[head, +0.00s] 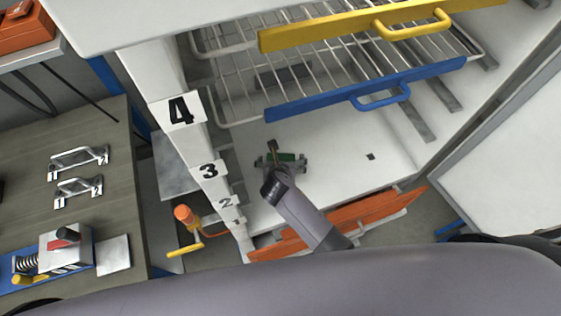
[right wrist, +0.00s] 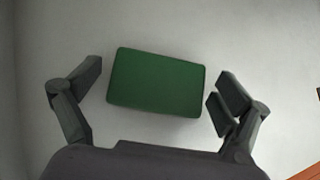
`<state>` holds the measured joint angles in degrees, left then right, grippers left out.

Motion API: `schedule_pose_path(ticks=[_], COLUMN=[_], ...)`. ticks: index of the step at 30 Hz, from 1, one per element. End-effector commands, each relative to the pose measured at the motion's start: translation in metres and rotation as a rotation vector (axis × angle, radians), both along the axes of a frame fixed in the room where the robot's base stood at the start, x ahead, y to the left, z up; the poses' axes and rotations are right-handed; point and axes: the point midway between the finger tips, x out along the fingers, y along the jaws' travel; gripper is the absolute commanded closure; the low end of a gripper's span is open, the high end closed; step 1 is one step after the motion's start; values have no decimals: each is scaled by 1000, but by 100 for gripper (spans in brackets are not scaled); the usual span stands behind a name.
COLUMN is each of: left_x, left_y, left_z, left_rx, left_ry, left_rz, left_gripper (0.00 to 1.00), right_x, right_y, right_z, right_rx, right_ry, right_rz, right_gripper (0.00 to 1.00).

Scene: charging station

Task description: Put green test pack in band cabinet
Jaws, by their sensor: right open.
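The green test pack (right wrist: 155,82) is a green block lying flat on a white surface in the right wrist view. In the head view a little of the green pack (head: 289,157) shows at my right gripper (head: 281,160), inside the white cabinet (head: 345,160) on its bottom panel. My right gripper is open. Its fingers stand on either side of the pack, with a visible gap at each side in the right wrist view. My arm hides part of the pack in the head view. My left gripper is not in view.
Wire racks with a yellow front (head: 340,30) and a blue front (head: 330,92) are above the pack. An orange panel (head: 340,222) is at the cabinet's lower front. A number 4 label (head: 181,110) marks the left post. A workbench (head: 110,215) stands at left.

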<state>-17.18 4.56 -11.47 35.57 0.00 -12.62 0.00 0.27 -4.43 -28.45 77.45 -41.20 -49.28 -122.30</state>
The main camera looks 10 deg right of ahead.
Motion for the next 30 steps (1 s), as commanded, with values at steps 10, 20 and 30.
schedule_pose_path(ticks=[10, 20, 30], left_x=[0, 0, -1], left_y=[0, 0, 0], left_z=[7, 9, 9], left_rx=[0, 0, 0], left_ry=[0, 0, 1], left_rz=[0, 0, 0], left_gripper=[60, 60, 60], right_x=[-34, -73, -83], right_y=[7, 15, 17], right_z=[36, 76, 87], right_rx=[3, 2, 0], right_ry=[-2, -1, 0], right_rz=[0, 1, -1], right_gripper=[5, 5, 5])
